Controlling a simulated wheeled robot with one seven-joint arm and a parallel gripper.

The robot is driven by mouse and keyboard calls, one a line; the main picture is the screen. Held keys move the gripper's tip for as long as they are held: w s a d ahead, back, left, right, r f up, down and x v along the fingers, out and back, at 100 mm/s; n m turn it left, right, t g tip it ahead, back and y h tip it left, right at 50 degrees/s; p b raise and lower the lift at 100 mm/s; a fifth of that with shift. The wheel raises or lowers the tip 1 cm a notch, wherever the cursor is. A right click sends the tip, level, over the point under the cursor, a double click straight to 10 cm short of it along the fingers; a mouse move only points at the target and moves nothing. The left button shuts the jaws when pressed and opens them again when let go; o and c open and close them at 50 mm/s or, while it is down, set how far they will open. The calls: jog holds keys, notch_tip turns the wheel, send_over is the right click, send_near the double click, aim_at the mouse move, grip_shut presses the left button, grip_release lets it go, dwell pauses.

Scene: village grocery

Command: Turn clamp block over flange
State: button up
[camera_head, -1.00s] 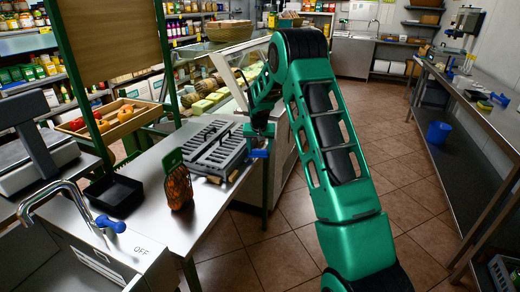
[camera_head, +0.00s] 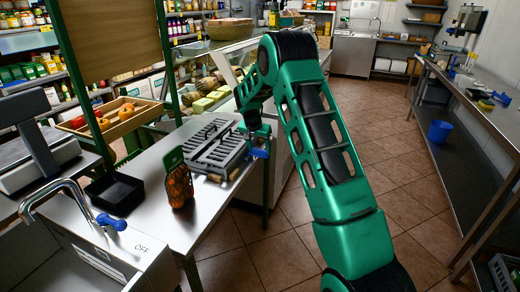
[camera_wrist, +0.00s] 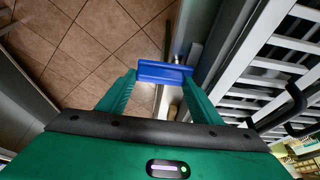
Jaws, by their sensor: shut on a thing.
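The blue clamp block (camera_wrist: 165,71) spans the gap between the two green fingers of my gripper (camera_wrist: 160,76) in the wrist view, and the fingers are shut on it. In the head view the block (camera_head: 259,153) shows small at the right end of a grey slatted appliance (camera_head: 222,146) on the steel table. In the wrist view a short metal rod (camera_wrist: 179,47) shows just beyond the block. I cannot clearly make out the flange or whether the block touches it.
The steel table (camera_head: 203,219) also bears a netted bag of orange produce (camera_head: 177,186) and a black tray (camera_head: 117,194). A sink tap (camera_head: 47,190) and scale (camera_head: 37,150) stand to the left. Tiled floor (camera_head: 246,252) is open to the right.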

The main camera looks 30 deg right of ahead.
jog(key=shift+w+a+r, duration=0.1)
jog(key=shift+w+a, duration=0.05)
jog(key=shift+a, duration=0.1)
jog(key=o, duration=1.1)
jog(key=shift+c, duration=0.2)
jog(key=shift+d, duration=0.1)
jog(key=v, duration=1)
jog(key=shift+r, duration=0.25)
